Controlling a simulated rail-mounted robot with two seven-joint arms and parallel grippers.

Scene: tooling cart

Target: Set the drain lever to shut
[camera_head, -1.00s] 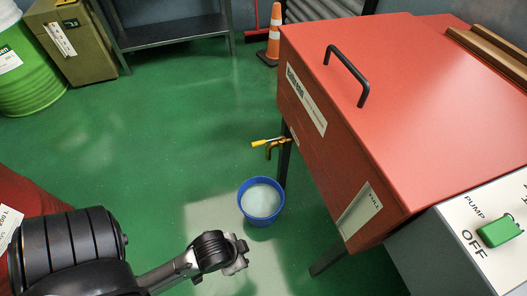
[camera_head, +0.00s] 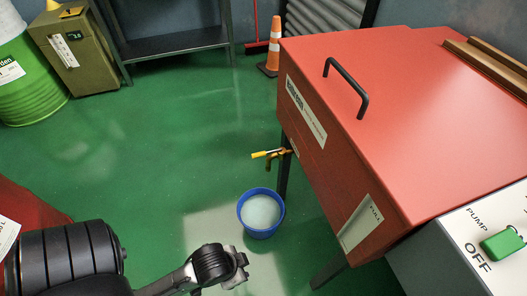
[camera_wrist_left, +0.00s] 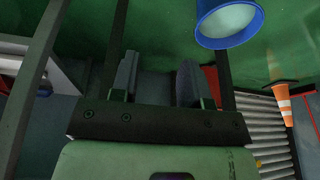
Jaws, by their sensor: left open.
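The drain lever (camera_head: 266,154) is a yellow handle on a brass tap (camera_head: 284,152) at the lower side of the red cart tank (camera_head: 420,110). It sticks out to the left, roughly level, over the floor. A blue bucket (camera_head: 261,213) with pale liquid stands below it. My left gripper (camera_head: 241,270) is low in the head view, nearer to me than the bucket and well apart from the lever. In the left wrist view its two fingers (camera_wrist_left: 156,82) are spread with nothing between them. The bucket (camera_wrist_left: 229,22) shows there at the top; the lever cannot be made out. My right gripper is out of view.
Dark cart legs (camera_head: 283,168) stand beside the bucket. A panel (camera_head: 490,240) with a green pump switch (camera_head: 502,243) is at the right. An orange cone (camera_head: 273,48), a grey shelf (camera_head: 175,42) and a green drum (camera_head: 28,75) stand farther back. The green floor left of the bucket is clear.

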